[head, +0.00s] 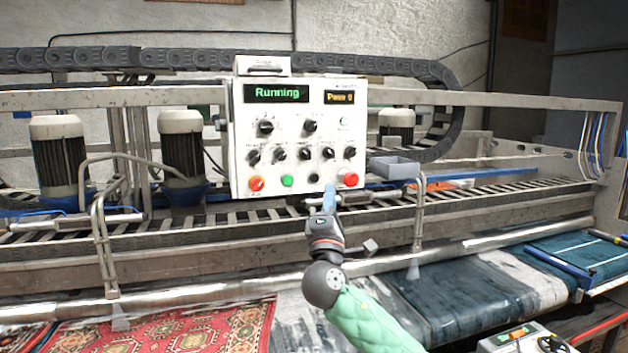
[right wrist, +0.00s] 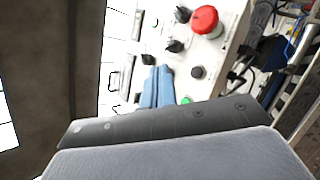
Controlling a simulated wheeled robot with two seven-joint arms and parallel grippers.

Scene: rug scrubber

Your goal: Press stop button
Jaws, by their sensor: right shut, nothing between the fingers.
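A white control panel (head: 298,130) stands upright on the machine, with its display reading "Running". Its bottom row has an orange-red button (head: 256,183) at the left, a green button (head: 288,181), a small black button (head: 314,179) and a red button (head: 350,180) at the right. My right gripper (head: 329,195) is shut and empty, with blue fingertips just below the panel's lower edge in the picture, between the black and red buttons. In the right wrist view its fingers (right wrist: 158,87) point at the panel, the large red button (right wrist: 205,18) beyond. Contact cannot be told. My left gripper is out of view.
Several black knobs (head: 265,127) sit above the buttons. A grey tray (head: 395,167) is right of the panel. A metal roller and a red patterned rug (head: 165,330) lie below. Bent metal pipes (head: 100,215) stand at the left.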

